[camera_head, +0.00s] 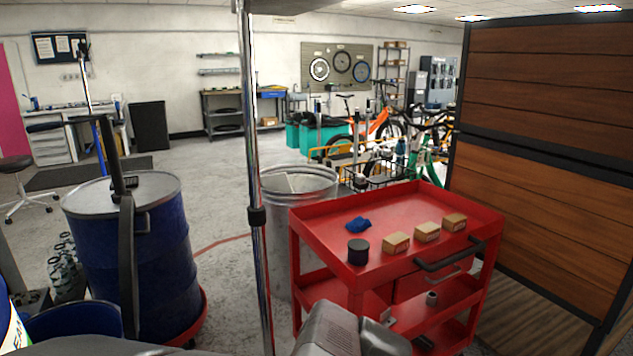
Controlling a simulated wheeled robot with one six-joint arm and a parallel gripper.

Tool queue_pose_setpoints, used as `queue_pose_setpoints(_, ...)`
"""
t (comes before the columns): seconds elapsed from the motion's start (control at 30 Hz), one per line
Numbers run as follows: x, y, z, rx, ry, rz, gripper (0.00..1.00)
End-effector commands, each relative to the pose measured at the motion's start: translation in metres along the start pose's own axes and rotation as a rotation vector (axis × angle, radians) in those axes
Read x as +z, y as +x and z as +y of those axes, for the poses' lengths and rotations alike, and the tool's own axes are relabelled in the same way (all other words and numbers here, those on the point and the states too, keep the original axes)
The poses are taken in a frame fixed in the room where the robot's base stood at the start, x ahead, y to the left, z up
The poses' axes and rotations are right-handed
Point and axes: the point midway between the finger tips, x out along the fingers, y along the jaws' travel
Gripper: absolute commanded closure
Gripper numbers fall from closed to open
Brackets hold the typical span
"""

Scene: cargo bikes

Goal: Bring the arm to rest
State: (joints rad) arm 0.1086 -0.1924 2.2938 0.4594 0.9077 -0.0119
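The task names no object apart from my arm. A grey, rounded block with a dark part beside it shows at the bottom edge, in front of the red cart; it may be part of my arm, but I cannot be sure. No gripper fingers can be made out in the head view, so I cannot see whether my gripper holds anything.
A blue drum (160,262) stands left, a metal bin (275,230) behind the cart, a wooden panel (545,180) right. Floor is open centre-left.

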Motion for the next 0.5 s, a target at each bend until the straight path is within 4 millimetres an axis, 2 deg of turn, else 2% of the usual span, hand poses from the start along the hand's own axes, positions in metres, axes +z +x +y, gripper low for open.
queue_pose_setpoints(0.2,0.0055,-0.0113,-0.0036,0.005,-0.033,-0.004,0.66)
queue_pose_setpoints(0.5,0.0076,-0.0132,-0.0039,0.007,-0.046,-0.005,0.66)
